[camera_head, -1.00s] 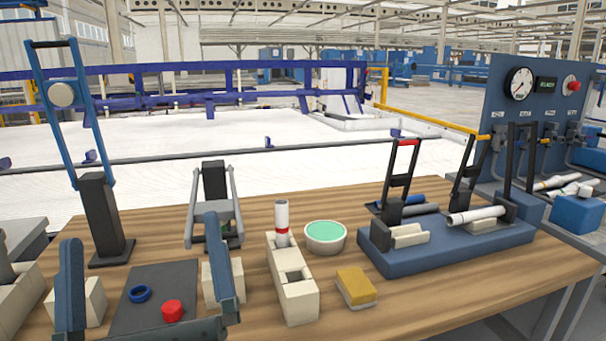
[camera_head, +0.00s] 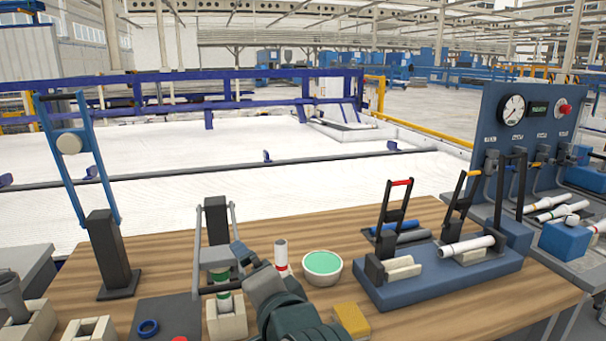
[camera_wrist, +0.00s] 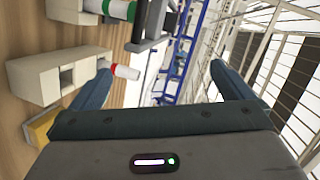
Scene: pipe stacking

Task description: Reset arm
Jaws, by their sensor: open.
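My gripper (camera_wrist: 162,88) shows in the wrist view with its two dark blue fingers spread wide and nothing between them. In the head view my gripper (camera_head: 243,256) rises from the bottom middle, in front of the workbench. A white pipe with a red band (camera_head: 281,256) stands upright just right of it. It also shows in the wrist view (camera_wrist: 126,72), just beyond the left finger; I cannot tell if they touch.
A bowl with green contents (camera_head: 322,267) and a yellow-topped block (camera_head: 350,319) are right of my gripper. A blue clamp fixture (camera_head: 440,277) holds a white pipe (camera_head: 466,246). A tall blue-armed press (camera_head: 110,255) stands at left. Space above the bench is open.

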